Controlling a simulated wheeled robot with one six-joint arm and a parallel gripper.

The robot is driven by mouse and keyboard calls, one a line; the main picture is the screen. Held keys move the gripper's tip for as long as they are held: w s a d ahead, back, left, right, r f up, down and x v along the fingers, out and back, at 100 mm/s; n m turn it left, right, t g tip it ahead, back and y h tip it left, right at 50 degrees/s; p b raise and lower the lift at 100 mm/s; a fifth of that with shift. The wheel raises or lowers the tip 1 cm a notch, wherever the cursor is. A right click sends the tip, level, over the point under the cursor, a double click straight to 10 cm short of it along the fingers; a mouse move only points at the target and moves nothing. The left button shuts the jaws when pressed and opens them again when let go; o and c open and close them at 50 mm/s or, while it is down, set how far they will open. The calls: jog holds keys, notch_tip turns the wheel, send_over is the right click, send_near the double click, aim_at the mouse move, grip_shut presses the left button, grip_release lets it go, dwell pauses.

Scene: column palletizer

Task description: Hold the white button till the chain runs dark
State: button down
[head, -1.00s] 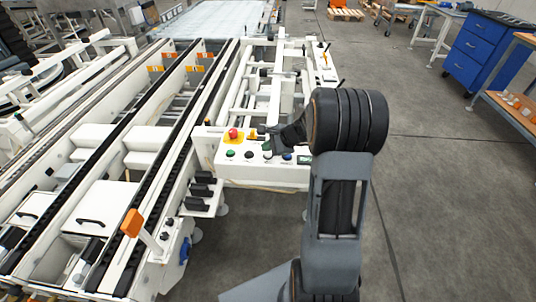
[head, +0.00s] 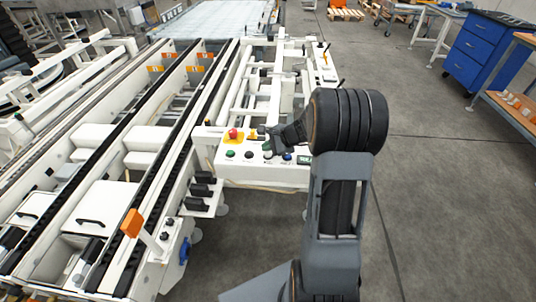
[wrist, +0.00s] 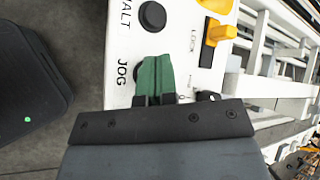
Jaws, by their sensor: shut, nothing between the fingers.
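The white control panel (head: 232,170) stands at the near end of the white frame. My gripper (head: 270,147) is shut and empty, its green fingertips down at the panel's row of buttons. In the wrist view the green fingers (wrist: 154,76) lie over a dark-rimmed button (wrist: 137,71) beside the word JOG and hide most of it. I cannot tell whether they touch or press it. In the head view a small pale button (head: 267,155) shows just below the fingertips. A black chain track (head: 147,200) runs along the conveyor to the left.
A red mushroom button (head: 233,133) on a yellow plate is left of the fingers. Green (head: 230,154), black (head: 249,155) and blue (head: 286,156) buttons are close by. An orange selector (wrist: 220,33) sits near LOCK. The floor (head: 440,210) to the right is clear.

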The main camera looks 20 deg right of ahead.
dwell(0.4)
jog(key=shift+f+b, duration=0.45)
jog(key=shift+b, duration=0.05)
jog(key=shift+f+b, duration=0.4)
dwell(6.7)
